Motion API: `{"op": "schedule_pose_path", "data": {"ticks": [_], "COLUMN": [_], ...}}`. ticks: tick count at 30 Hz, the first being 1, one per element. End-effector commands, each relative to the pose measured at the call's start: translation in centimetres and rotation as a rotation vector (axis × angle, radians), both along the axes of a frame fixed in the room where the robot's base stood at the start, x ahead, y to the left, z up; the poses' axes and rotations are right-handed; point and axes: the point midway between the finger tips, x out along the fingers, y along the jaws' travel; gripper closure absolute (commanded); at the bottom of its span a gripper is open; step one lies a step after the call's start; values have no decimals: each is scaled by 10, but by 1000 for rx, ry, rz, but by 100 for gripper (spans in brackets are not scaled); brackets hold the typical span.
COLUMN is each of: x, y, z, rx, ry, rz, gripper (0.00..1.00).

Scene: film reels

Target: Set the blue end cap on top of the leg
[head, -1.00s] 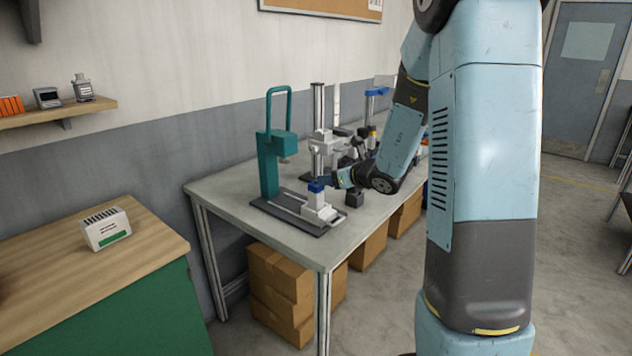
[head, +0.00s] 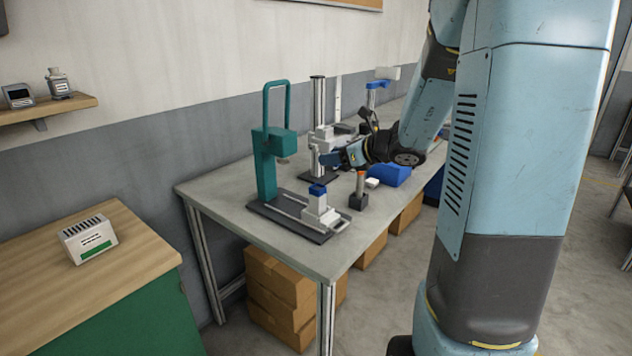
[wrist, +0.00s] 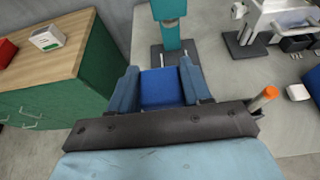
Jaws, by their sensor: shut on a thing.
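The blue end cap (wrist: 162,85) shows bright blue between the fingers of my gripper (wrist: 163,80) in the wrist view; they are shut on it. In the head view my gripper (head: 334,158) is above the table, up and to the right of a white stepped piece (head: 318,212). That piece stands on the dark base of a teal press and has a blue block (head: 317,190) on top, apart from my gripper. I cannot tell for sure which upright part is the leg.
The teal press (head: 267,165) stands left of my gripper. A metal column (head: 318,100) rises close behind it. An orange-topped post (head: 360,184) stands in a dark block just below. The table's front left corner (head: 290,260) is clear.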

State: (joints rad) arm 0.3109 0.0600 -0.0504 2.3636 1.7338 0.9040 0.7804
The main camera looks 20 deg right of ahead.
Motion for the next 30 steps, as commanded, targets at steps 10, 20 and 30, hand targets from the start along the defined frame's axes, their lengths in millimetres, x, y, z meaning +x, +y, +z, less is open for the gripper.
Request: {"op": "schedule_pose_path", "data": {"ticks": [10,20,30], "x": [51,73,78], "y": [16,23,25], "z": [-41,-68,-101], "rx": [2,1,3], "ry": [4,-1,2], "rz": [-3,-4,-5], "gripper": [81,81,81]}}
